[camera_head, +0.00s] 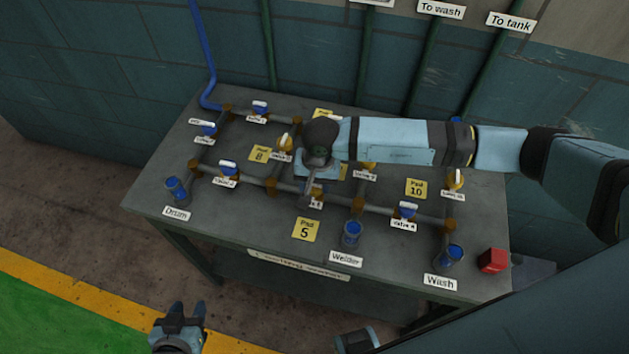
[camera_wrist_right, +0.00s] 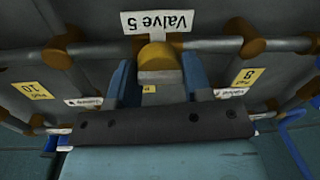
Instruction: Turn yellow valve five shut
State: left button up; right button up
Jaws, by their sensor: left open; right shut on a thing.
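The white "Valve 5" label (camera_wrist_right: 158,22) is just beyond, by the grey pipe. In the head view my right gripper (camera_head: 313,184) reaches down over the middle of the bench, and the arm hides most of valve five. Whether the handle lies along or across the pipe is hard to tell. My left gripper (camera_head: 181,327) is open and empty, low in front of the bench.
The grey bench (camera_head: 268,226) carries a pipe network with several blue and yellow valves. Blue-topped outlets labelled Drum (camera_head: 177,189), Welder (camera_head: 351,234) and Wash (camera_head: 451,256) line its front. A red block (camera_head: 492,260) sits at the right corner. The floor at front left is clear.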

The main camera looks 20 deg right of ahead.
jog(key=m+b, duration=0.1)
jog(key=m, duration=0.1)
jog(key=m+b, duration=0.1)
jog(key=b, duration=0.1)
jog(key=shift+f+m, duration=0.3)
jog(key=shift+m, duration=0.1)
jog(key=m+b, duration=0.4)
jog(key=m, duration=0.1)
jog(key=shift+s+h, duration=0.1)
jog(key=shift+h, duration=0.2)
jog(key=m+b, duration=0.3)
jog(key=m, duration=0.1)
jog(key=shift+m, duration=0.4)
jog(key=shift+s+r+m+b, duration=0.1)
jog(key=shift+m+b, duration=0.6)
jog(key=shift+m, duration=0.4)
pick_arm(q)
notch_tip(320, 180, down, 10)
jog(key=shift+w+d+f+n+g+b, duration=0.25)
jog(key=shift+w+d+n+g+b, duration=0.1)
jog(key=shift+d+b, duration=0.1)
pick_arm(e)
jog(key=shift+m+h, duration=0.3)
jog(key=shift+m, duration=0.6)
pick_arm(q)
jog(key=shift+a, duration=0.2)
pick_arm(e)
jog(key=o, duration=0.9)
jog(key=shift+r, duration=0.1)
jog(key=shift+r, duration=0.1)
